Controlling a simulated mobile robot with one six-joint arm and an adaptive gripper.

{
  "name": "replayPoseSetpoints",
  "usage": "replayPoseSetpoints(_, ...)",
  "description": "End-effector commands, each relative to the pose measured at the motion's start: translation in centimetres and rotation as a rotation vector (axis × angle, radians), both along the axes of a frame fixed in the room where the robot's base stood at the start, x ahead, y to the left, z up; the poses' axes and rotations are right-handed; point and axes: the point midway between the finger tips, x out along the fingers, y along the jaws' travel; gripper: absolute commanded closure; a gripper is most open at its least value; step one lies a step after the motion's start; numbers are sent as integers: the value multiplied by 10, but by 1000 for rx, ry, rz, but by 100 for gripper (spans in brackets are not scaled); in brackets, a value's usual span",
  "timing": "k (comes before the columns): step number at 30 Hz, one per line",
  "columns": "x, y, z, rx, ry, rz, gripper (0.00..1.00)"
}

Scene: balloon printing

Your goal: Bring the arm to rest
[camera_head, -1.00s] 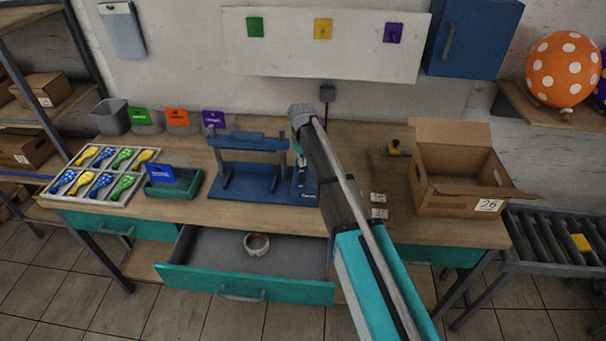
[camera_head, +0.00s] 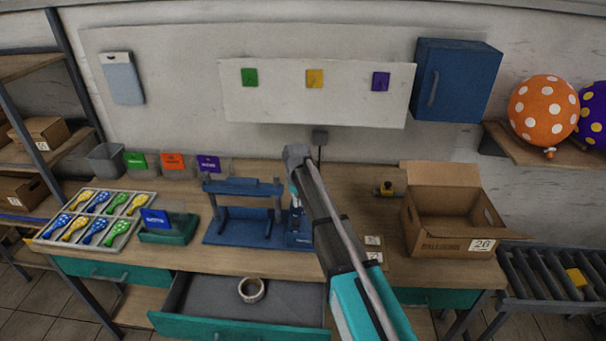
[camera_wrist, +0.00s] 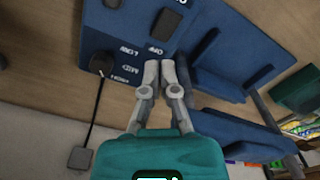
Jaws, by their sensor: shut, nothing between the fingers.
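My arm reaches up over the workbench from the lower right in the head view, and hides part of the bench behind it. My gripper (camera_wrist: 166,68) shows in the wrist view with its two grey fingers together and nothing between them. Its fingertips appear over the edge of a blue control panel (camera_wrist: 120,35) with a dark knob and an OFF label. I cannot tell whether they touch it. The panel belongs to the blue press (camera_head: 242,232) standing on the bench, left of my arm. The fingers are hidden in the head view.
A drawer (camera_head: 235,325) stands open at the front, holding a tape roll (camera_head: 252,289). A balloon tray (camera_head: 128,232) and a green bin (camera_head: 168,236) are at the left. An open cardboard box (camera_head: 450,235) is right of my arm. A roller conveyor (camera_head: 545,280) stands beyond the bench.

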Motion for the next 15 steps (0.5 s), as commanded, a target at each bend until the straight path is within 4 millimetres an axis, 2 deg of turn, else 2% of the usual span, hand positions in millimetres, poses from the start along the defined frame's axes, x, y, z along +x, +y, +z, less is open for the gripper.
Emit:
replayPoseSetpoints(5, -24, -29, -2, 0, 0, -43, 100)
replayPoseSetpoints(8, -46, -55, -3, 0, 0, -85, 100)
replayPoseSetpoints(15, -117, -128, -7, 0, 0, -221, 100)
